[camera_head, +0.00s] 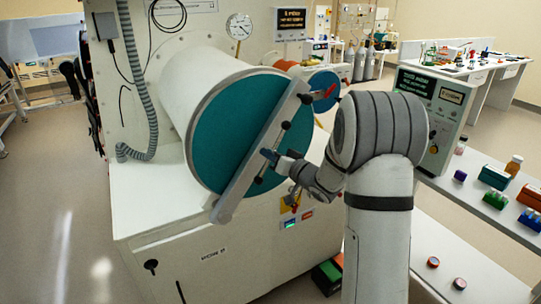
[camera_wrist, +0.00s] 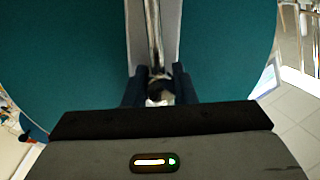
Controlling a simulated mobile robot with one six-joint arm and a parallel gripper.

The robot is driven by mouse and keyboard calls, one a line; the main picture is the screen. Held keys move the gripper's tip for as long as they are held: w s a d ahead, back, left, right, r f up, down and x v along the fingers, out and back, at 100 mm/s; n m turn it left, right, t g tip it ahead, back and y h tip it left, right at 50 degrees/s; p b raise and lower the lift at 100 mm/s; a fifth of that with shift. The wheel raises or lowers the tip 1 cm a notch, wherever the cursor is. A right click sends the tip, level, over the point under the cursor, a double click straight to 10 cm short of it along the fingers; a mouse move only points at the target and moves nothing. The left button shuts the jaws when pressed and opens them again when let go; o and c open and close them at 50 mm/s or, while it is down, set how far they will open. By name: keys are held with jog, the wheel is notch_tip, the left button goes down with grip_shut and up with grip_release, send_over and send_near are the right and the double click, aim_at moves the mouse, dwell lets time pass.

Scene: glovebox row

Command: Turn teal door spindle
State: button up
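The teal door (camera_head: 222,120) is a large round disc closing the white cylinder's near end. A slanted grey bar (camera_head: 236,185) crosses it. On the bar is the spindle, a thin metal rod with black knobs at its upper end (camera_head: 286,126) and lower end (camera_head: 258,180). My gripper (camera_head: 273,158) is at the spindle's middle. In the wrist view the teal door (camera_wrist: 65,60) fills the background and the spindle rod (camera_wrist: 154,35) runs up from between the dark fingers (camera_wrist: 160,88). The fingers stand either side of the spindle's middle; whether they press on it is unclear.
A smaller teal-blue door (camera_head: 324,85) with a red handle (camera_head: 326,92) lies behind to the right. A display box (camera_head: 432,110) stands right of my arm. A white shelf (camera_head: 478,190) with small bottles and boxes is at the right. Open floor lies at the left.

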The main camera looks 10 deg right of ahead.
grip_shut()
